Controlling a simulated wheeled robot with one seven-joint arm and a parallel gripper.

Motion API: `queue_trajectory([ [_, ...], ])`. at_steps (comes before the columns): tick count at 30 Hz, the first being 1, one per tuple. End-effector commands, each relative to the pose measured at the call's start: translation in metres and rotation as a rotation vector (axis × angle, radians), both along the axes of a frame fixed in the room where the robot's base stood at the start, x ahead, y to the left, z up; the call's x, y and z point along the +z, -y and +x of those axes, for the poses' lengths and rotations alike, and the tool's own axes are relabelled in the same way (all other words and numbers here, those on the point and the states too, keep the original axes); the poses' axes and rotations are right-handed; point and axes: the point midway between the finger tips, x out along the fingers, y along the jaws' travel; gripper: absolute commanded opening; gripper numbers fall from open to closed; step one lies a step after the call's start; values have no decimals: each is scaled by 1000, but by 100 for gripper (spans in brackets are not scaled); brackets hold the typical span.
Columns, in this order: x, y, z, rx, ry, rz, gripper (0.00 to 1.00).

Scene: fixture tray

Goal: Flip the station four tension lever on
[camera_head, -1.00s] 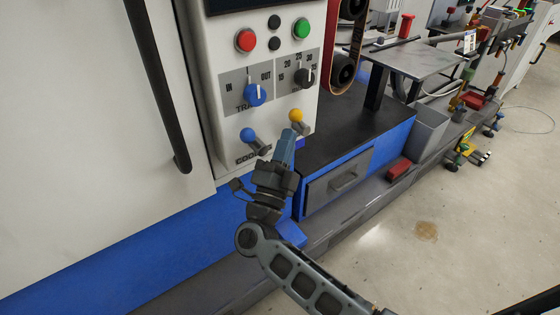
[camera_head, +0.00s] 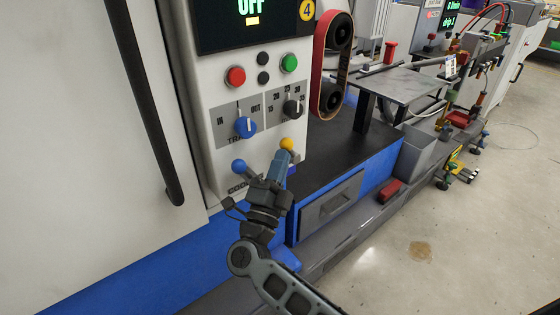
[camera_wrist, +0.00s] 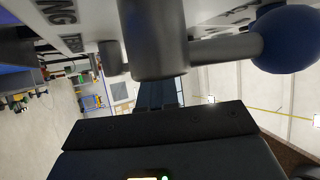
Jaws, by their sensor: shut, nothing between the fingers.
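The station four panel (camera_head: 205,120) carries a screen (camera_head: 252,14) reading OFF beside a yellow 4 badge (camera_head: 307,10). Two ball-ended levers stand low on it. The left one has a blue ball (camera_head: 238,166); the label below it is partly hidden. The right, yellow-balled lever (camera_head: 287,144) has its stem and label hidden behind my gripper (camera_head: 282,158). My gripper is shut and empty, its blue fingertips just below the yellow ball; contact cannot be told. The wrist view shows a blue ball (camera_wrist: 286,39) on a grey stem close by, and partly cut-off lettering including TE.
A dark ledge over a drawer (camera_head: 331,204) is at right. A door handle (camera_head: 150,110) is at left.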

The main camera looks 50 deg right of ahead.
Motion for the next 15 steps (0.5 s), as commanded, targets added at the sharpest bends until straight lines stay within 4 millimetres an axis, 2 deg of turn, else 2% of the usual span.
queue_trajectory([
  [15, 30, 13, -3, 0, 92, 325, 0],
])
